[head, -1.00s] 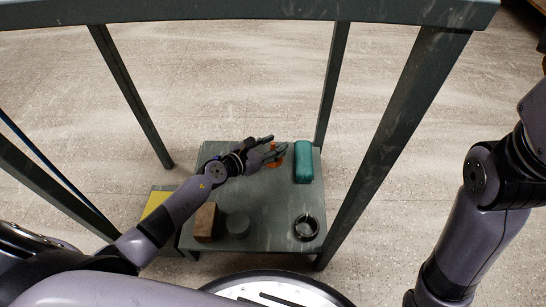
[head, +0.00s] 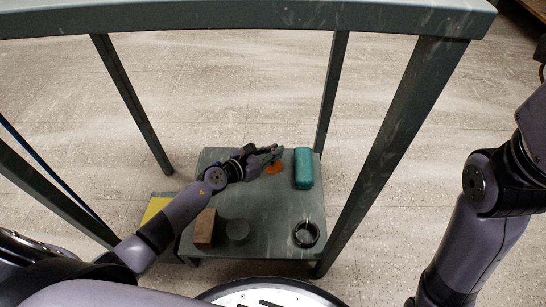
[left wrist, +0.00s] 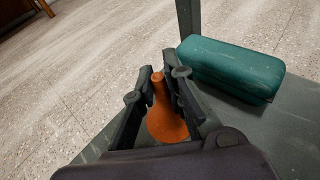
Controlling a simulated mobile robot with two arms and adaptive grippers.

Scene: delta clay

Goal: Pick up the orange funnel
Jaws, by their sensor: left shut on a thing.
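The orange funnel (head: 273,168) is on the far part of the low grey-green shelf (head: 268,207), partly hidden by my left gripper (head: 272,151) in the head view. In the left wrist view the funnel (left wrist: 165,122) has its narrow spout up and its wide end down. My left gripper (left wrist: 163,86) is shut on the funnel's upper part, with a finger on each side of the spout. I cannot tell whether the funnel's rim touches the shelf. My right gripper is out of view.
A teal case (head: 303,168) lies just right of the funnel; it also shows in the left wrist view (left wrist: 232,66). A brown block (head: 205,228), a dark grey round thing (head: 238,229) and a dark ring (head: 306,232) are nearer. Frame legs (head: 400,135) and a top bar (head: 240,20) surround the shelf.

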